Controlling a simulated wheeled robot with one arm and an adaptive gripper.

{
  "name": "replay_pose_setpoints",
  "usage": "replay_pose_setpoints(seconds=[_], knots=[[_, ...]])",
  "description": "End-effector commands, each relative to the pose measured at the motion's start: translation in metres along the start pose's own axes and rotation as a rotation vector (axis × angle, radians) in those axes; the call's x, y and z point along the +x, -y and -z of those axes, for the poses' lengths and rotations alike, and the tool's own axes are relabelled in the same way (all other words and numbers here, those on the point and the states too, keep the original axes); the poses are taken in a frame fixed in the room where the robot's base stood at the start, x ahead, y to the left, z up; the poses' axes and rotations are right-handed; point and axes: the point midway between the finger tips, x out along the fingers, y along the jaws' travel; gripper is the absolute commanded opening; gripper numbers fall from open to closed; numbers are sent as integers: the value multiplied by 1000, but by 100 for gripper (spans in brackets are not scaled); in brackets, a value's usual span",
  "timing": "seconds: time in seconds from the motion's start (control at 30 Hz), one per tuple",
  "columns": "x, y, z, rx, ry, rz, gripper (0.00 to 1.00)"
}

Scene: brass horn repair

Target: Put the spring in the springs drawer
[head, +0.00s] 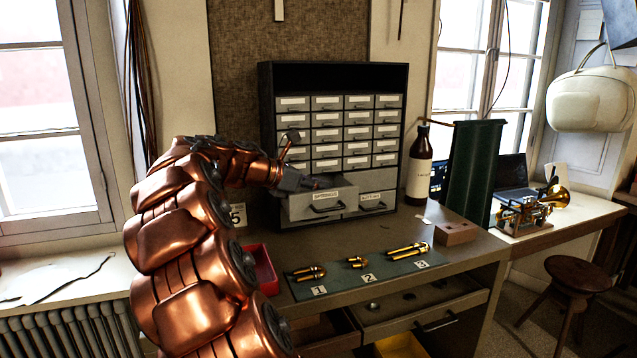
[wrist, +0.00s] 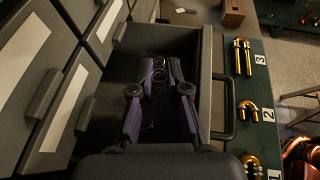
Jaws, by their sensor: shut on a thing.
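The springs drawer (head: 316,205), labelled SPRINGS, is pulled out at the lower left of the grey cabinet. It also shows in the wrist view, with its front wall (wrist: 206,60) right of my fingers. My gripper (head: 314,184) is over the open drawer in the head view. In the wrist view, my gripper (wrist: 160,73) points down into the drawer, its purple fingers shut on a coiled wire spring (wrist: 157,80). The spring is too small to make out in the head view. I cannot tell whether it touches the drawer floor.
The closed drawers (head: 343,130) of the cabinet rise behind my gripper. A green mat (head: 335,280) with brass parts numbered 1 to 3 lies in front. A red bin (head: 262,268), a brown bottle (head: 419,165) and a wooden block (head: 456,233) stand on the bench.

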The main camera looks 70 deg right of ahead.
Motion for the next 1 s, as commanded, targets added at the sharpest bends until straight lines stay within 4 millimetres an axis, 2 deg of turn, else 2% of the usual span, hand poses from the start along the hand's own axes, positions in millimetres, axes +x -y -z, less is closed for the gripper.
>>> replay_pose_setpoints(seconds=[0.23, 0.27, 0.37, 0.67, 0.87, 1.0], knots=[[2, 0, 4, -1, -1, 2, 3], [2, 0, 5, -1, -1, 2, 16], [2, 1, 5, -1, -2, 3, 25], [3, 1, 5, -1, -3, 4, 25], [-1, 1, -4, 2, -2, 4, 25], [-26, -1, -4, -1, -1, -3, 25]])
